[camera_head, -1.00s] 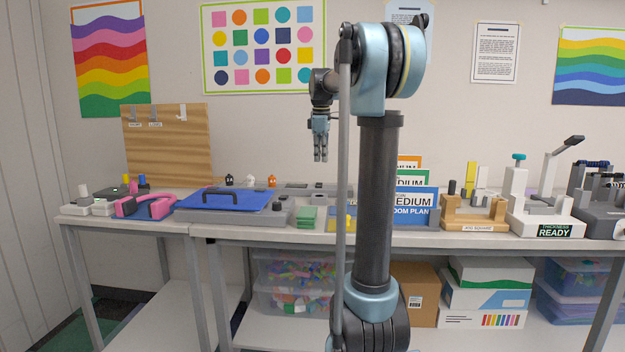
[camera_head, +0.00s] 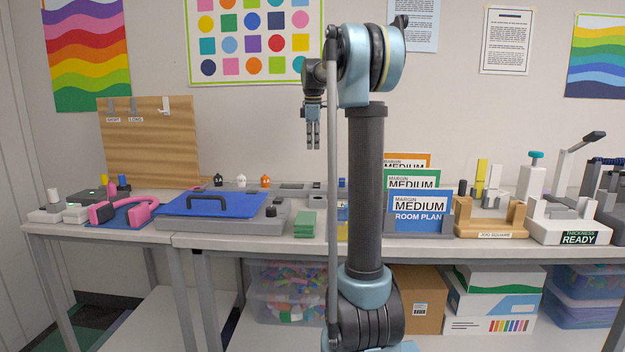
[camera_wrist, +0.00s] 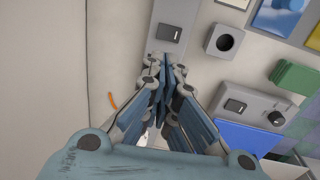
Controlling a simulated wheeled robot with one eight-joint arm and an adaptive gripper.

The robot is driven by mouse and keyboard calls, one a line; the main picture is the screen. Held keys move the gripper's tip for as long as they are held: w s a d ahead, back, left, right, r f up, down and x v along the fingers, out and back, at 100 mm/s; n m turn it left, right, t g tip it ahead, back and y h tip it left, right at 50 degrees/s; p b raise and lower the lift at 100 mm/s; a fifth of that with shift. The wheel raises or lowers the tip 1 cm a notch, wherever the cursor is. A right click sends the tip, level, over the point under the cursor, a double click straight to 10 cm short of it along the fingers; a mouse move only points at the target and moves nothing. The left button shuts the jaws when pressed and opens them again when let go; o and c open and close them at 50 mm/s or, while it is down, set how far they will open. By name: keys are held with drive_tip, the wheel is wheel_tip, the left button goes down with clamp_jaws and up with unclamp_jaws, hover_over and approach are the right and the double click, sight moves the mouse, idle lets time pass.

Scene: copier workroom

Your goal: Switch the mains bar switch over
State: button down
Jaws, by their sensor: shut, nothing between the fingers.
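A long grey bar (camera_wrist: 172,15) with a dark rocker switch (camera_wrist: 170,33) shows at the top of the wrist view; it looks like the mains bar. In the head view a low grey bar (camera_head: 305,186) lies at the back of the table, behind the blue-lidded machine; its switch is too small to read. My gripper (camera_head: 313,147) hangs fingers down, well above the table, apart from everything. In the wrist view its closed fingertips (camera_wrist: 162,62) appear just below the bar's switch in the picture. Nothing is between them. Which way the switch is set I cannot tell.
A grey machine with a blue lid (camera_head: 215,203) has its own switch (camera_wrist: 235,105) and knob (camera_wrist: 276,117). A grey block with a round hole (camera_wrist: 222,42) sits beside the bar. Green blocks (camera_head: 305,223) and a sign rack (camera_head: 418,212) stand near. A wooden board (camera_head: 150,140) stands back left.

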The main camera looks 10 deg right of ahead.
sight(317, 185)
drive_tip(key=shift+a, duration=0.1)
drive_tip(key=f, duration=0.4)
drive_tip(key=w+f, duration=0.1)
drive_tip(key=f, duration=0.9)
drive_tip(key=shift+w, duration=0.25)
